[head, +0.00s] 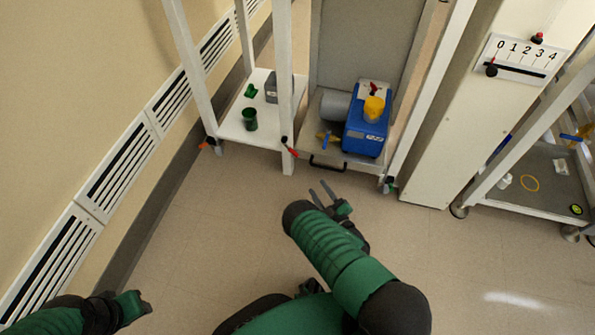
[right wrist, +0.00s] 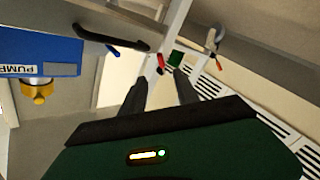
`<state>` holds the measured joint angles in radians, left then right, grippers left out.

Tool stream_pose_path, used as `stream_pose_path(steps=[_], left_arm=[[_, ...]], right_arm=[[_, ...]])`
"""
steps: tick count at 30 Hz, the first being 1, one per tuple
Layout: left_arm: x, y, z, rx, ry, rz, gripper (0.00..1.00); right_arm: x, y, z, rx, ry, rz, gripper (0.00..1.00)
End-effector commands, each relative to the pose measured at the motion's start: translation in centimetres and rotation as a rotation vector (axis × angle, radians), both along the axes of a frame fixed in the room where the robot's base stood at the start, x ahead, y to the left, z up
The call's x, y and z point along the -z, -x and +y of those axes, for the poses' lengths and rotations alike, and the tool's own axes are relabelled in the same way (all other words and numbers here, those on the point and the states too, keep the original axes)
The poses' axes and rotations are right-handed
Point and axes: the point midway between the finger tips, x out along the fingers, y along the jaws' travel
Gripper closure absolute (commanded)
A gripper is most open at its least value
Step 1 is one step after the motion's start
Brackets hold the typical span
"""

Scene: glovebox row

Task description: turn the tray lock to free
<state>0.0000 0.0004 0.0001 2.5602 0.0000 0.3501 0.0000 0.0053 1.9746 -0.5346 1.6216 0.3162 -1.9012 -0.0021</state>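The pump tray (head: 357,158) is low in the frame of the cart, with a black handle (head: 326,166) at its front. A small red lever (head: 291,150), which looks like the tray lock, is on the post left of the tray and slants down to the right. It also shows in the right wrist view (right wrist: 160,62), just beyond the fingertips. My right gripper (head: 319,189) is open and empty, in front of and below the tray, apart from the lever. My left gripper (head: 140,300) is at the lower left, away from everything; its fingers are unclear.
A blue pump (head: 367,132) with a yellow cap stands on the tray. A white shelf (head: 232,127) at left holds a green cup (head: 250,119). Casters with orange (head: 208,142) and green (head: 390,182) levers stand at floor level. The floor before the cart is clear.

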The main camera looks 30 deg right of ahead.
Motion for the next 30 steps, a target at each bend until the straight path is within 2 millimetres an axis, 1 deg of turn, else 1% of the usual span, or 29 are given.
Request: stream_pose_path(steps=[2, 5, 15, 18, 21, 25, 30], left_arm=[[0.5, 0.0, 0.0, 0.000, 0.000, -0.001, 0.64], [1.6, 0.0, 0.0, 0.000, 0.000, -0.002, 0.64], [7.2, 0.0, 0.0, 0.000, 0.000, -0.001, 0.64], [8.7, 0.0, 0.0, 0.000, 0.000, -0.001, 0.64], [9.7, 0.0, 0.0, 0.000, 0.000, -0.001, 0.64], [10.2, 0.0, 0.0, 0.000, 0.000, -0.001, 0.64], [10.1, 0.0, 0.0, 0.000, 0.000, -0.001, 0.64]], right_arm=[[0.3, -0.5, 0.1, -0.010, 0.003, -0.007, 0.63], [0.3, -2.2, 0.0, -0.010, 0.003, -0.009, 0.63], [0.7, -11.0, -1.0, -0.009, 0.003, -0.008, 0.63], [0.7, -13.3, -1.3, -0.008, 0.002, -0.008, 0.63], [0.5, -15.1, -1.5, -0.006, 0.002, -0.005, 0.63], [0.2, -16.3, -1.7, -0.005, 0.000, -0.004, 0.63], [-0.1, -16.6, -1.8, -0.005, 0.000, -0.003, 0.63]])
